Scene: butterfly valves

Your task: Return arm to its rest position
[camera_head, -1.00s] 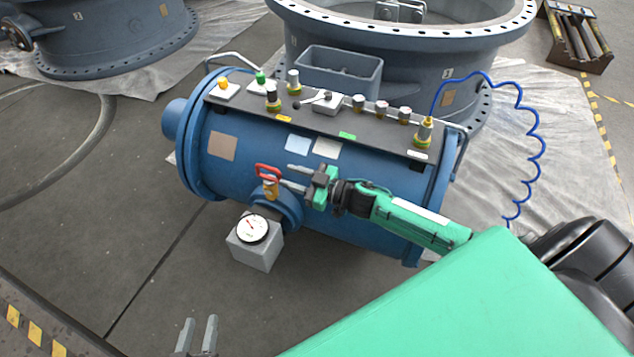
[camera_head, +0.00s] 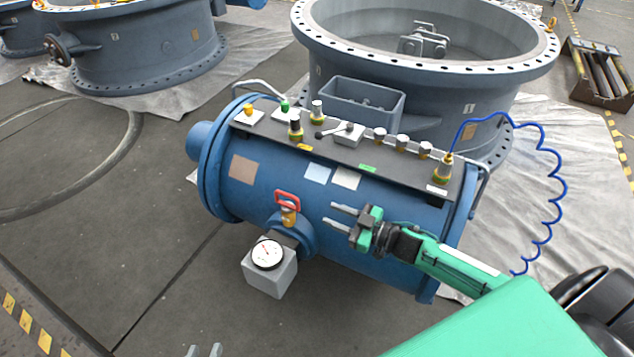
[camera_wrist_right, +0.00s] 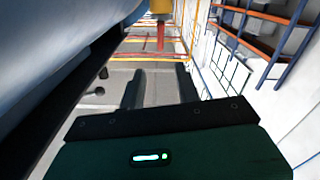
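My right gripper (camera_head: 338,217) is in front of the blue tank (camera_head: 262,180), its two grey fingers apart and nothing between them. Its fingers point left toward the red-handled valve (camera_head: 288,205), with a clear gap to it. The right wrist view shows mostly the green gripper body, with the tank wall at upper left. My left gripper (camera_head: 204,351) shows only as two separated fingertips at the bottom edge of the head view; the rest is cut off.
A round gauge (camera_head: 267,254) on a grey box (camera_head: 271,277) sits at the tank's front. A coiled blue hose (camera_head: 560,190) hangs at right. Open floor (camera_head: 130,240) lies left.

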